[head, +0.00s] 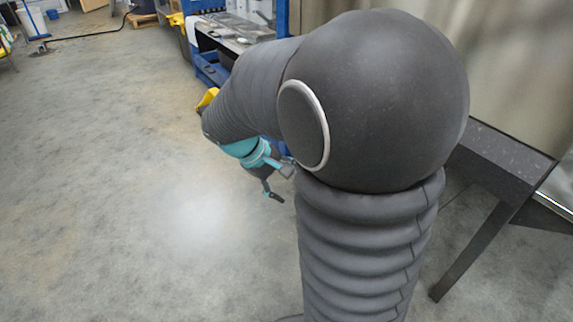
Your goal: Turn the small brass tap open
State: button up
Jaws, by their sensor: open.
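No brass tap and no hopper can be made out in the head view. My own dark grey arm fills the middle and right of the picture and hides much of what lies behind it. My gripper (280,182) hangs below the teal band of my wrist, left of the big elbow joint. Its fingers are apart and nothing shows between them. It is over bare floor, and I see it touching nothing.
A blue-framed bench (211,70) with items on top stands behind my arm. A dark table (495,160) with slanted legs is at the right, before a beige curtain (520,70). The concrete floor (110,190) at left is clear.

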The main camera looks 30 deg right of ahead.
jog(key=w+d+f+n+g+h+p, duration=0.15)
jog(key=w+d+f+n+h, duration=0.5)
jog(key=w+f, duration=0.65)
jog(key=w+d+f+n+t+h, duration=0.2)
jog(key=d+f+n+h, duration=0.1)
jog(key=f, duration=0.8)
jog(key=w+d+f+n+t+h, duration=0.15)
jog(key=f+n, duration=0.25)
jog(key=f, duration=0.7)
jog(key=shift+t+h, duration=0.3)
jog(key=shift+t, duration=0.2)
jog(key=d, duration=0.9)
jog(key=w+d, duration=0.1)
jog(key=d, duration=0.4)
jog(key=shift+r, duration=0.2)
